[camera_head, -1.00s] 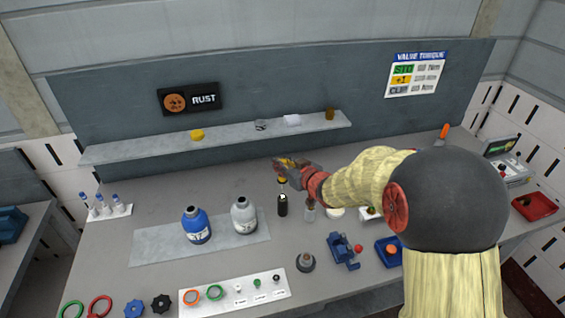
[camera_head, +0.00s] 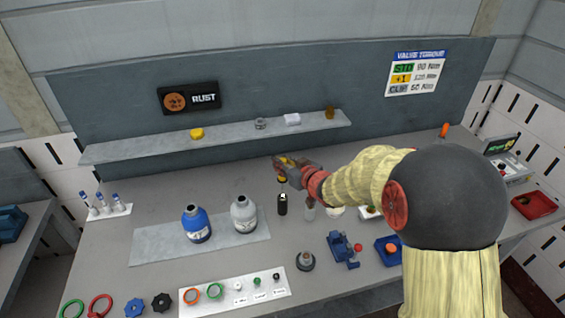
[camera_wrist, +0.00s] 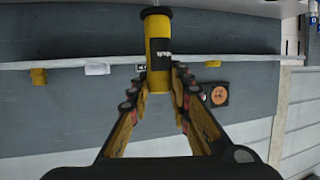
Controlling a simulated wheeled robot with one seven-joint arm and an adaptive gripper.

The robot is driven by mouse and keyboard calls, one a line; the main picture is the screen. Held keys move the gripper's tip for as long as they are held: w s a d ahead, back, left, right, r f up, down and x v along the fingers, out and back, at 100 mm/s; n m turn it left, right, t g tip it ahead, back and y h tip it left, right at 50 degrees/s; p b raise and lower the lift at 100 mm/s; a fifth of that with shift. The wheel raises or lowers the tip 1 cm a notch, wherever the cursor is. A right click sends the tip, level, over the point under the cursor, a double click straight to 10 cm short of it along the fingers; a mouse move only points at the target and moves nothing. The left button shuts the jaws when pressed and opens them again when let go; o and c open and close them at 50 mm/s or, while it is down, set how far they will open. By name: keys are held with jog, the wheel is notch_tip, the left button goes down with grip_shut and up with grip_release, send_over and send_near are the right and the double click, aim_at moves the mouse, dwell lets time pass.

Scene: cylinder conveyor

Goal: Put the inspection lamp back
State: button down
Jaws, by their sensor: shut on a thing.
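The inspection lamp (camera_wrist: 160,55) is a yellow cylinder with black bands, held between my gripper's two fingers in the wrist view. In the head view its dark lower part (camera_head: 282,206) shows upright below my gripper (camera_head: 284,168), with a little yellow above it. My gripper (camera_wrist: 163,110) is shut on the lamp. The fingers hide part of the lamp in the head view. I cannot tell whether its lower end touches the table.
A blue bottle (camera_head: 196,226) and a grey bottle (camera_head: 244,216) stand on a grey mat left of the lamp. A wall shelf (camera_head: 220,141) holds several small items behind. A clear container (camera_head: 310,212) and blue vise-like fixture (camera_head: 342,250) are to the right.

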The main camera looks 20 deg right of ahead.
aim_at(283, 181)
jog(key=shift+f+b, duration=3.2)
jog(key=shift+f, duration=1.2)
jog(key=c, duration=1.6)
grip_release()
jog(key=shift+o, duration=0.2)
jog(key=shift+r+p, duration=2.5)
jog(key=shift+r, duration=0.5)
jog(key=s+d+r+m+g+h+b, duration=0.1)
jog(key=s+d+r+g+h, duration=0.1)
jog(key=s+r, duration=0.45)
jog(key=s+d+r+m+g+h+b, duration=0.1)
jog(key=s+d+r+m+h, duration=0.15)
jog(key=s, duration=0.75)
jog(key=s+a+g, duration=0.2)
jog(key=s, duration=1)
jog(key=s+a+g, duration=0.2)
jog(key=s+g, duration=0.1)
jog(key=s, duration=0.9)
jog(key=shift+s+a+f+y+b, duration=0.15)
jog(key=shift+a+f+y+b, duration=0.15)
jog(key=shift+f+y, duration=0.15)
